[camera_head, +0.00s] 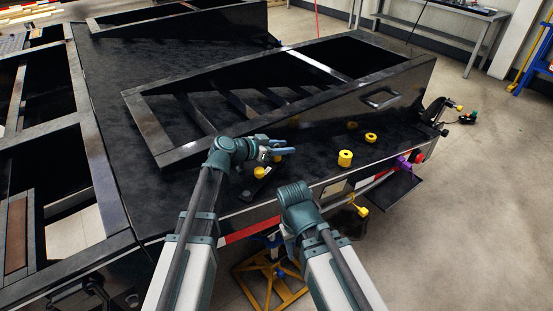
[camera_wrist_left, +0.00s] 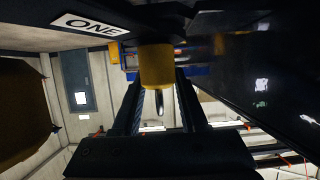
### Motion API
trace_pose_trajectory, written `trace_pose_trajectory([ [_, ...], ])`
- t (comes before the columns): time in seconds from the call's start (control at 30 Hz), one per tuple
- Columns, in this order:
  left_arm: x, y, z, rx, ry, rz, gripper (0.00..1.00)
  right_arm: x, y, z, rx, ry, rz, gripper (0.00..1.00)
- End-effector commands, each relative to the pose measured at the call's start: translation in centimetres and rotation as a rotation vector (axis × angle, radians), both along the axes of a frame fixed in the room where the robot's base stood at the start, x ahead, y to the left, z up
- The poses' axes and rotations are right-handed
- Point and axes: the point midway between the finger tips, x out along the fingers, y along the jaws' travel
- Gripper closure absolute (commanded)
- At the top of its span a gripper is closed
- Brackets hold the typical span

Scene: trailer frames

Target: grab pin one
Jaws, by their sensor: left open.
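Pin one appears in the left wrist view as a yellow cylinder (camera_wrist_left: 156,66) with a thin metal tip, beside a white label (camera_wrist_left: 90,25) reading ONE on a dark part. My left gripper (camera_wrist_left: 158,108) has its two dark fingers apart, one on either side of the yellow cylinder; I cannot tell whether they touch it. In the head view my left gripper (camera_head: 284,146) is over the black trailer deck, close to small yellow pieces (camera_head: 260,172) on a dark block. The right arm's green joint (camera_head: 295,196) shows, but its gripper is hidden.
A yellow cylinder (camera_head: 345,158) and a yellow ring (camera_head: 371,137) sit on the deck to the right. A black ramp frame (camera_head: 160,135) rises behind my left gripper. A purple part (camera_head: 403,162) is at the deck's right edge. Open floor (camera_head: 460,220) lies to the right.

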Motion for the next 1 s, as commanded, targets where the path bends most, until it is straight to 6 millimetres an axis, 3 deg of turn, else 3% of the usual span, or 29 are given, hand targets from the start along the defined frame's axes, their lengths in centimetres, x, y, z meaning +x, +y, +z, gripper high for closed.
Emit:
trace_pose_trajectory([
  [0.23, 0.15, -0.22, -0.09, 0.000, 0.000, 0.001, 0.59, -0.01, 0.00, -0.08, 0.000, 0.000, 0.000, 0.50],
  [0.47, 0.14, -0.20, -0.09, 0.001, 0.001, 0.000, 1.00, -0.01, 0.00, -0.08, 0.000, 0.000, 0.000, 0.50],
  [1.0, 0.12, -0.18, -0.13, 0.002, 0.000, 0.000, 1.00, 0.00, 0.00, -0.09, 0.000, 0.000, 0.000, 0.50],
])
